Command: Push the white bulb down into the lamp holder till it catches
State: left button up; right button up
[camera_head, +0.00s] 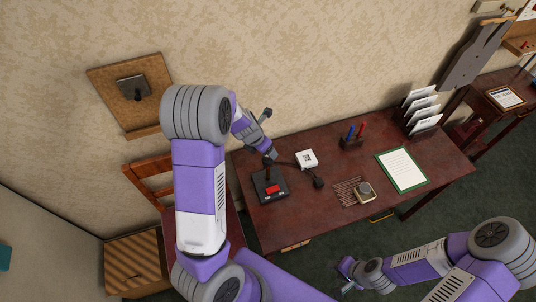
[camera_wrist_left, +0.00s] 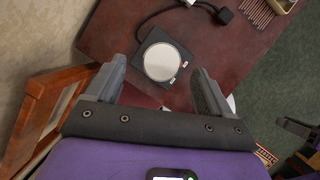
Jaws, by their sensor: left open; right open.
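I cannot make out a white bulb or a lamp holder with certainty in either view. A black square unit (camera_head: 262,180) with a red patch stands at the table's left end. In the left wrist view the black unit (camera_wrist_left: 150,42) carries a round pale disc (camera_wrist_left: 161,62); I cannot tell what the disc is. My left gripper (camera_head: 266,135) is open and empty, above the table's back left edge; its fingers (camera_wrist_left: 158,86) frame the view below the disc. My right gripper (camera_head: 346,270) is open and empty, in front of the table and apart from it.
On the table (camera_head: 305,210) are a white box (camera_head: 306,159), a dark connector (camera_head: 319,183) with cable, thin brown sticks (camera_head: 346,191), a small tin (camera_head: 365,191), a pen stand (camera_head: 351,142) and a clipboard (camera_head: 403,169). A wooden chair (camera_head: 150,178) stands left.

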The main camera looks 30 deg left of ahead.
pick_arm(q)
jog(key=b+x, duration=0.1)
jog(key=x, duration=0.4)
jog(key=shift+s, duration=0.15)
jog(key=c, duration=1.1)
jog(key=shift+d, duration=0.1)
jog(key=shift+c, duration=0.3)
notch_tip(320, 180, up, 10)
jog(key=p, duration=0.3)
jog(key=shift+r+p, duration=0.1)
jog(key=shift+p, duration=0.3)
